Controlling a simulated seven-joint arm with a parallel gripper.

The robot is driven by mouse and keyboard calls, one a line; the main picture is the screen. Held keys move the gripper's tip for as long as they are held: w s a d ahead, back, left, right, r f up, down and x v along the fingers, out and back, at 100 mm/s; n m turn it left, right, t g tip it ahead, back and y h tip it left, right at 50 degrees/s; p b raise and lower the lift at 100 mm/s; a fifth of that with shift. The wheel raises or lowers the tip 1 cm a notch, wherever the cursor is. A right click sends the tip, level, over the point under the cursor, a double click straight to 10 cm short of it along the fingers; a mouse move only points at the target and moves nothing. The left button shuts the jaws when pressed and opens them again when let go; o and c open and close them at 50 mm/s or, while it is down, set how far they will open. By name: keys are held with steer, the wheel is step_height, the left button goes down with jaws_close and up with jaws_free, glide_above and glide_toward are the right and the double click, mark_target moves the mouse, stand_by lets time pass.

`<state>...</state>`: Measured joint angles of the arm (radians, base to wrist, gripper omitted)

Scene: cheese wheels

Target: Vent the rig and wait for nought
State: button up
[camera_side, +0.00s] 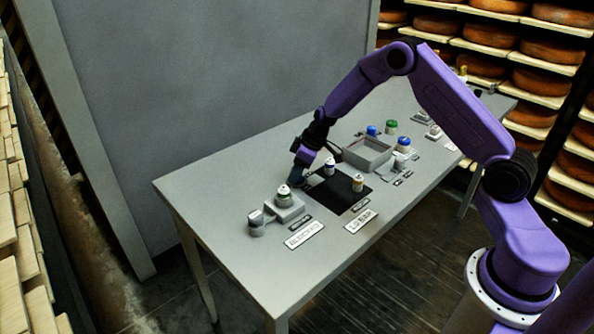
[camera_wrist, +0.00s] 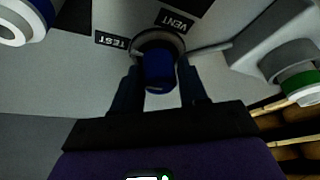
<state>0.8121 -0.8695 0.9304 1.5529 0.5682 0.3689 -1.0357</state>
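In the wrist view a dark blue knob (camera_wrist: 159,72) stands in a round grey collar, between a TEST label (camera_wrist: 111,40) and a VENT label (camera_wrist: 177,20). My gripper (camera_wrist: 160,88) has one dark finger on each side of the knob. I cannot tell whether the fingers press on it or stand just clear. I see no readable gauge value.
On the grey table (camera_side: 230,190), two small jars (camera_side: 357,183) stand on the black mat (camera_side: 336,194). A green-banded jar (camera_side: 284,197) sits on a grey block at left. A grey open tray (camera_side: 368,154) and several jars stand at right. Cheese shelves are behind.

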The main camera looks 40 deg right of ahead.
steer(key=c, duration=0.6)
steer(key=shift+o, duration=0.2)
steer(key=shift+m, duration=0.3)
steer(key=shift+m+t+h, duration=0.3)
steer(key=shift+m+h, duration=0.6)
steer(key=shift+m, duration=1.1)
steer(key=shift+s+m+h, duration=0.1)
steer(key=shift+m+h, duration=0.4)
steer(key=shift+m, duration=0.8)
steer(key=shift+m+h, duration=0.5)
steer(key=shift+m, duration=0.9)
steer(key=shift+a+m+h, duration=0.1)
steer(key=shift+m+h, duration=0.4)
steer(key=shift+m, duration=0.9)
steer(key=shift+m+g+h, duration=0.35)
steer(key=shift+m+g, duration=0.15)
steer(key=shift+m, duration=0.8)
steer(key=shift+m+g+h, duration=0.35)
steer(key=shift+m+g, duration=0.15)
steer(key=shift+m, duration=0.8)
